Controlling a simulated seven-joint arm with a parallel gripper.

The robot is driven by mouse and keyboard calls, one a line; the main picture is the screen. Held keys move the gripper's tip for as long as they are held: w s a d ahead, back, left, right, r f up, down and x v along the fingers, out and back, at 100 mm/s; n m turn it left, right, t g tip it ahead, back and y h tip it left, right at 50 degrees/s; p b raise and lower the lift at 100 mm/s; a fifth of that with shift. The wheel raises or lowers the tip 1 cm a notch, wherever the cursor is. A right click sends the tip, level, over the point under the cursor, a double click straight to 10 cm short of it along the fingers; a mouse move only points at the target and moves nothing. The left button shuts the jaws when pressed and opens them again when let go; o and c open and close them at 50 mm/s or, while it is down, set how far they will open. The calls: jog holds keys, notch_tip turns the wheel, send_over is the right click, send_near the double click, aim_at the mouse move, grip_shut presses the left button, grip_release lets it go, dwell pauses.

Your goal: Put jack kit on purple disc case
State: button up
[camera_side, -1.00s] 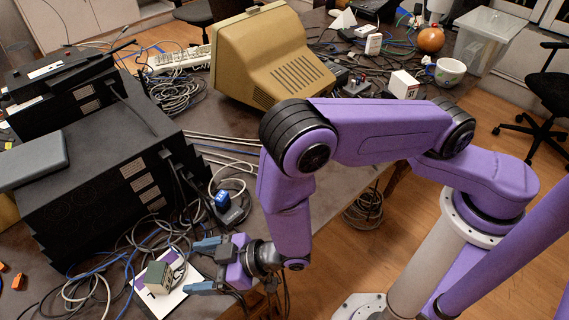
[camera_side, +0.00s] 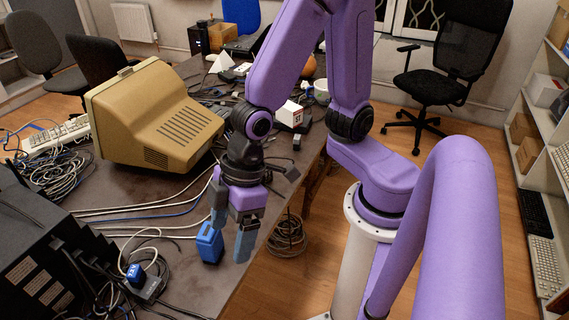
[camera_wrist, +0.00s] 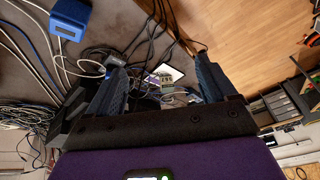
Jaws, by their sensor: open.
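My gripper (camera_side: 230,238) points down, open, above the table's near edge in the side view. In the wrist view its fingers (camera_wrist: 160,63) are spread with nothing held between them. Well beyond them lies a small white and purple case (camera_wrist: 173,71), seemingly the purple disc case. A small grey-green box, perhaps the jack kit, was on it in the earlier side view; in the wrist view that spot is too small and cluttered to tell. The current side view does not take in the case. A blue box (camera_side: 207,245) shows beside my left finger, and in the wrist view (camera_wrist: 70,18) outside the fingers.
A beige monitor (camera_side: 155,115) stands at the back left, with black equipment (camera_side: 40,250) in front. Loose cables and a small blue connector (camera_side: 134,273) on an adapter clutter the table (camera_side: 245,275). The wooden floor (camera_side: 300,290) opens to the right.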

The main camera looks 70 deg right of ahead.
jog(key=s+d+r+h, duration=0.1)
jog(key=s+d+r, duration=0.1)
jog(key=d, duration=0.6)
jog(key=s+d+r+n+g+h, duration=0.1)
jog(key=s+d+r+h, duration=0.1)
jog(key=s+d, duration=0.2)
jog(key=d, duration=0.3)
jog(key=shift+s+d+r, duration=0.3)
jog(key=shift+d+r, duration=0.05)
jog(key=shift+r, duration=0.05)
